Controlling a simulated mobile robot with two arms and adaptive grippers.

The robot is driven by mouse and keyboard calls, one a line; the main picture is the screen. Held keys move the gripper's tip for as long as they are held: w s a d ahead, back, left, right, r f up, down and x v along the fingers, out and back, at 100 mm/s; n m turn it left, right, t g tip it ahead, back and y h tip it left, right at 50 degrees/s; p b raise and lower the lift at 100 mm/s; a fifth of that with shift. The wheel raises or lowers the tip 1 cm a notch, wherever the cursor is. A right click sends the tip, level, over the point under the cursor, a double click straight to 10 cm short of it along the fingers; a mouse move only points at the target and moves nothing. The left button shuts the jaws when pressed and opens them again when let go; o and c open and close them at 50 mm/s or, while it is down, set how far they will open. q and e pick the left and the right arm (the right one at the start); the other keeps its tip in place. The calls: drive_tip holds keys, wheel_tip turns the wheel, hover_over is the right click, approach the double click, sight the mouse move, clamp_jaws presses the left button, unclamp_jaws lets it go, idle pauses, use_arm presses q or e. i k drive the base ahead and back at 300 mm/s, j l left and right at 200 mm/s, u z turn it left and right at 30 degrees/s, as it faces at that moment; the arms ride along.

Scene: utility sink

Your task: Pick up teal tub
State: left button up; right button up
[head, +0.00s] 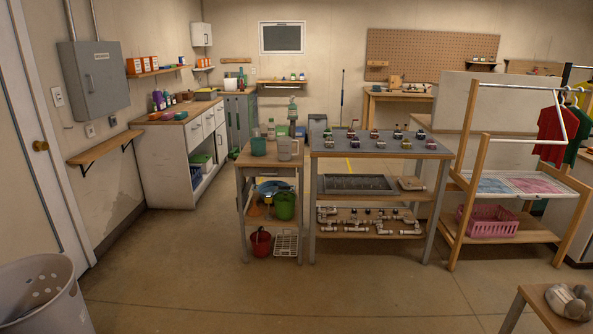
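A small teal tub (258,146) stands upright on the top of a narrow wooden cart (243,158), across the room near the middle of the view. A pale grey container (284,149) stands just to its right on the same top. Nothing covers the front of the tub. Neither of my grippers is in view.
A white cabinet (170,165) is at the back left, a drying rack (470,190) at the right. A grey bin (45,295) is at the near left. The middle floor is clear.

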sight(258, 143)
drive_tip(key=i+u, duration=0.1)
drive_tip(key=i, duration=0.55)
drive_tip(key=i+u, duration=0.15)
drive_tip(key=i, duration=0.5)
drive_tip(key=i+l+u, duration=0.1)
drive_tip(key=i, duration=0.5)
